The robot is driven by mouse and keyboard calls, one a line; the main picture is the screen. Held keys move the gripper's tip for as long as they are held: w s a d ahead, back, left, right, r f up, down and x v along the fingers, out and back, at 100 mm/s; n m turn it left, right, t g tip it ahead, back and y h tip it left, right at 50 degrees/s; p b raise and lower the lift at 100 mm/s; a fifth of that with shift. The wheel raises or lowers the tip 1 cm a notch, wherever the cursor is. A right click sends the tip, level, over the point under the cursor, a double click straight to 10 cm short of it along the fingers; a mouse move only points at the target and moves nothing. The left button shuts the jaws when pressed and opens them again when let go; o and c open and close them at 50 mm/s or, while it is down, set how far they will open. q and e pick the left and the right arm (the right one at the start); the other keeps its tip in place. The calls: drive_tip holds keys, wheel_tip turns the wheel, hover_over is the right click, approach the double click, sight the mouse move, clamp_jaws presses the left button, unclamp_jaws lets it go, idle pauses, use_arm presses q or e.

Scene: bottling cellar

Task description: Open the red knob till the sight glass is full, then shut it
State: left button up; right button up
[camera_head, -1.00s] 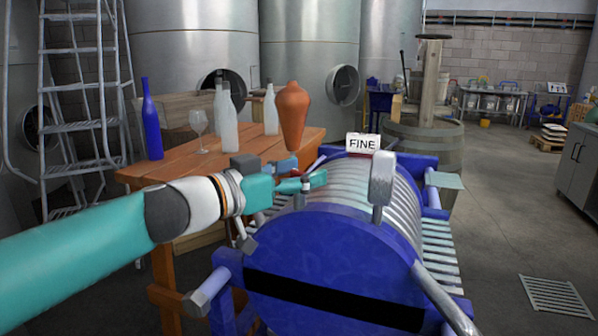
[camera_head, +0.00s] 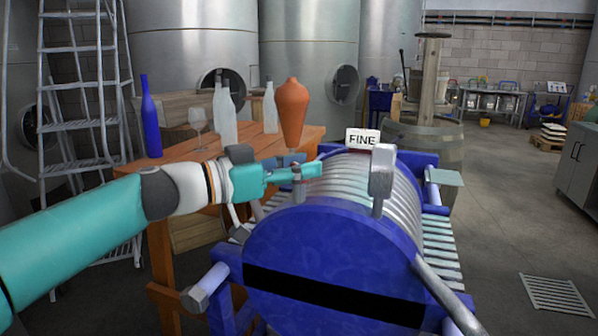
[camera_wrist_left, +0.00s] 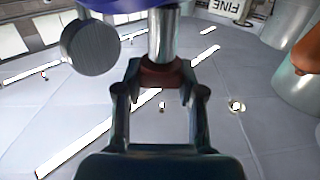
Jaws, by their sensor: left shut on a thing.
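My left gripper (camera_head: 300,172) is at the top left of the blue-ended filter press (camera_head: 330,235), beside its ribbed plates. In the left wrist view the fingers (camera_wrist_left: 160,92) are shut around the dark red knob (camera_wrist_left: 162,72), which sits on a shiny metal stem (camera_wrist_left: 163,35). In the head view the fingers mostly hide the knob. A short grey upright fitting (camera_head: 297,188) stands just below the fingers. I cannot make out the sight glass or its level. My right gripper is not in view.
A white FINE sign (camera_head: 362,139) stands behind the plates. A grey upright block (camera_head: 382,170) rises from the press's front end. Behind my left arm, a wooden table (camera_head: 180,160) holds a blue bottle (camera_head: 151,118), pale bottles, a glass and an orange vase (camera_head: 292,110).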

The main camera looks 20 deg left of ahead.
use_arm(q)
drive_tip(key=shift+w+a+m+g+h, duration=0.1)
drive_tip(key=shift+m+g+h, duration=0.7)
drive_tip(key=shift+g, duration=0.2)
drive_tip(key=shift+r+m+g+h+p, duration=0.1)
drive_tip(key=shift+m+g+h+p, duration=0.2)
drive_tip(key=shift+m+g+h, duration=0.7)
drive_tip(key=m+g+p, duration=0.1)
drive_tip(key=g+p, duration=0.1)
drive_tip(key=g, duration=0.1)
drive_tip(key=m+g+h+p, duration=0.1)
drive_tip(key=m+g+p, duration=0.1)
drive_tip(key=p, duration=0.1)
drive_tip(key=shift+r+m+g+h, duration=0.2)
drive_tip(key=shift+m+g+h, duration=0.1)
drive_tip(key=shift+g, duration=0.1)
drive_tip(key=shift+f+m+g+p, duration=0.15)
drive_tip(key=shift+m+g+p, duration=0.55)
drive_tip(key=shift+g+p, duration=0.5)
drive_tip(key=o, duration=1.2)
drive_tip(key=shift+f, duration=0.1)
drive_tip(key=shift+c, duration=0.2)
